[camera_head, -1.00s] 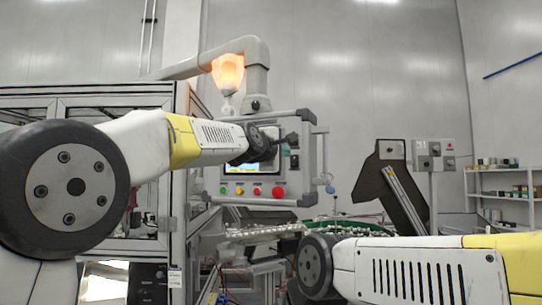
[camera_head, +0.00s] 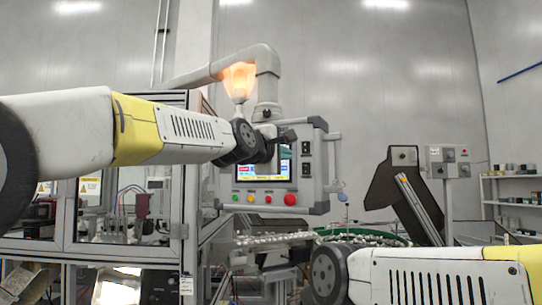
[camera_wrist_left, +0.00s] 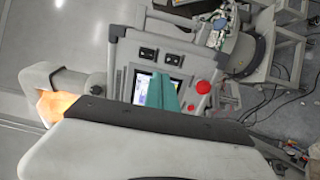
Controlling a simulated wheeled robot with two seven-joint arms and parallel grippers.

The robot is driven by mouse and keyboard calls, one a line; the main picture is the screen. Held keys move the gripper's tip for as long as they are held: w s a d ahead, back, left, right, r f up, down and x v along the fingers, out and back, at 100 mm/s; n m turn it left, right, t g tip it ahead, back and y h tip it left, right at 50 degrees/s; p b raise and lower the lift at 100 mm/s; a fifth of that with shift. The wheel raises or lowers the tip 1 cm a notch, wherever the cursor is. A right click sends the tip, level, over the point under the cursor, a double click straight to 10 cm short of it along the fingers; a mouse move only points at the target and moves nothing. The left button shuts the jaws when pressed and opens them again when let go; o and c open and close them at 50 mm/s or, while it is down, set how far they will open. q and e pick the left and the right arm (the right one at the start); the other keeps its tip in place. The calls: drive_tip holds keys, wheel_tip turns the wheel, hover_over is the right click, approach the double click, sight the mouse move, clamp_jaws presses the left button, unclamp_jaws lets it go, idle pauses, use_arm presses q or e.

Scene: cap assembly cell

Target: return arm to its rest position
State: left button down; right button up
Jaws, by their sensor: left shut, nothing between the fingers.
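My left arm reaches in from the left in the head view, roughly level. Its dark gripper (camera_head: 287,151) lies in front of the control panel's screen, with a bit of teal finger showing. In the left wrist view the teal fingers (camera_wrist_left: 162,93) are together with nothing between them, overlapping the screen in the picture. The control panel (camera_head: 318,170) has a lit screen, a row of coloured buttons and a red knob. I cannot tell the gap between gripper and panel. My right arm's pale link crosses the lower right; its gripper is out of view.
A glazed machine frame (camera_head: 180,215) stands behind my left arm. An orange lamp (camera_head: 238,80) glows above the panel, under a grey pipe arm. A part feeder with a green rim (camera_head: 365,233) sits behind my right arm. A shelf (camera_head: 515,178) stands far right.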

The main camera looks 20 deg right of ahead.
idle(0.3)
use_arm(q)
drive_tip(key=s+a+f+m+g+y, duration=0.1)
drive_tip(key=a+f+m+y, duration=0.1)
drive_tip(key=a+f, duration=0.7)
drive_tip(key=s+a+f+m+g+y, duration=0.1)
drive_tip(key=a+f+m+g+y, duration=0.1)
drive_tip(key=a+f, duration=0.75)
drive_tip(key=s+a+f+m+g+y, duration=0.4)
drive_tip(key=s+a+f+m+y, duration=0.2)
drive_tip(key=s+a+f, duration=1.2)
drive_tip(key=s+f, duration=0.2)
drive_tip(key=s, duration=0.1)
drive_tip(key=shift+s+a+f, duration=0.15)
drive_tip(key=shift+s+a, duration=0.15)
drive_tip(key=shift+s, duration=0.1)
